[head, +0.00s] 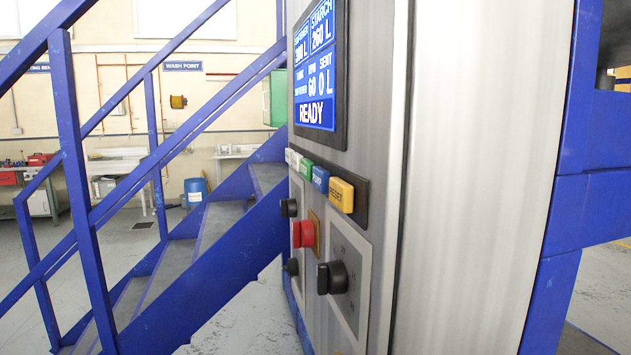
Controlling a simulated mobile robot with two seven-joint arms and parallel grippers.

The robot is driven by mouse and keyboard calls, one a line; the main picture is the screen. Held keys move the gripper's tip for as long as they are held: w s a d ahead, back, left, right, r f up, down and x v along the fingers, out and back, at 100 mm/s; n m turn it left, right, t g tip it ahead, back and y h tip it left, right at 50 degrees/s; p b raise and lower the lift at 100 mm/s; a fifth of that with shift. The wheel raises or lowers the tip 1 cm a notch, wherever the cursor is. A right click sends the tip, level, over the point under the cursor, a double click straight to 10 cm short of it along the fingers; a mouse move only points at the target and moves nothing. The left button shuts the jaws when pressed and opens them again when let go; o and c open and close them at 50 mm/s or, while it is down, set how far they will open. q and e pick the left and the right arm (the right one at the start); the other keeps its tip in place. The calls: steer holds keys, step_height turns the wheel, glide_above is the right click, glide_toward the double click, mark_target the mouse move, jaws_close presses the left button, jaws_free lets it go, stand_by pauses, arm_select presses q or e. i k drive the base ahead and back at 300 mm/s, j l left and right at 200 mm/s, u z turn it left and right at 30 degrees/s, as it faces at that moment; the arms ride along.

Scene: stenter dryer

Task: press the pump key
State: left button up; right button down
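The control panel on the steel cabinet has a row of coloured keys. The blue key (320,180), whose small slanted label seems to read PUMP, sits between a green key (306,168) and a yellow key (341,195) marked RESET. A pale key (292,158) is at the far left end of the row. Above the keys a blue screen (316,65) shows READY. I see the panel at a steep angle. Neither of my grippers is in view, and nothing touches the keys.
Below the keys are a red button (303,234), a black rotary knob (332,278) and smaller black knobs. Blue stairs with railings (75,180) stand to the left. A blue frame (575,190) stands at the right. A blue barrel (195,191) is in the background.

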mark_target(321, 176)
steer(key=j+z, duration=0.25)
steer(key=j, duration=2)
